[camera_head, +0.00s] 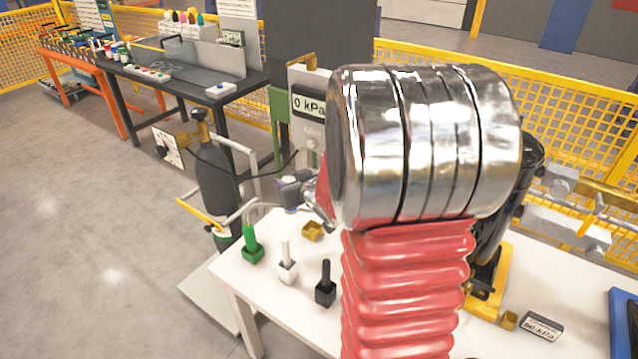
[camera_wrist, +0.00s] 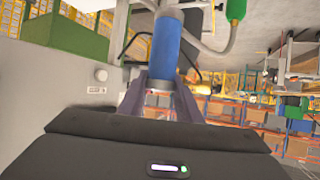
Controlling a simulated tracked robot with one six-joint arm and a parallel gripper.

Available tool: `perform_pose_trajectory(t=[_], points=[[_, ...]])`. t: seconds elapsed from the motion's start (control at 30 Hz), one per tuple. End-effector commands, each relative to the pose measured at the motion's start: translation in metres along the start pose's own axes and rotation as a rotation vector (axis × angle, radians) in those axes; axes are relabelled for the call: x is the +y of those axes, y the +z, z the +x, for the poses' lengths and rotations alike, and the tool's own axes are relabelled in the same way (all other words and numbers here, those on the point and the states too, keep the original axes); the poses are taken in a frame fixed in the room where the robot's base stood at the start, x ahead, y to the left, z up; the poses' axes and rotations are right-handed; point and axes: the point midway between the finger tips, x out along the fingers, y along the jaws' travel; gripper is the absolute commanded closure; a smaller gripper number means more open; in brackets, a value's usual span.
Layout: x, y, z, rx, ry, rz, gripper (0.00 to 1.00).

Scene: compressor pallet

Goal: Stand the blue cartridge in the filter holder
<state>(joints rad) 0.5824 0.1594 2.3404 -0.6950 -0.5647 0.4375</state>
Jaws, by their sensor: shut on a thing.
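The blue cartridge (camera_wrist: 166,48) is a blue cylinder with pale ends. In the wrist view it stands between the fingertips of my gripper (camera_wrist: 161,80), which is shut on its lower end in that picture. In the head view the metal joint and red bellows of my arm hide much of the middle, and I cannot make out the cartridge there. A grey-blue fitting (camera_head: 291,190) shows left of the arm, beside a pale pipe. I cannot tell whether it is the filter holder. The wrist view shows pipework close to the cartridge's far end.
A white table (camera_head: 262,293) carries green (camera_head: 250,243), white (camera_head: 287,262) and black (camera_head: 325,284) upright pieces in square bases, and a small yellow cup (camera_head: 312,231). A gas cylinder (camera_head: 217,175) stands left. A 0 kPa gauge panel (camera_head: 309,104) stands behind.

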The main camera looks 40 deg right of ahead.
Motion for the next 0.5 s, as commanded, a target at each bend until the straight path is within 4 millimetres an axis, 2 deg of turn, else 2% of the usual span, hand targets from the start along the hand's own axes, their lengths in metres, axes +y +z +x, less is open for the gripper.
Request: perform_pose_trajectory(t=[0.03, 0.3, 0.5], points=[[-0.017, -0.002, 0.005, 0.0, -0.015, -0.007, 1.0], [-0.097, -0.006, 0.022, 0.0, -0.069, -0.031, 1.0], [-0.159, -0.003, 0.028, -0.001, -0.111, -0.048, 1.0]])
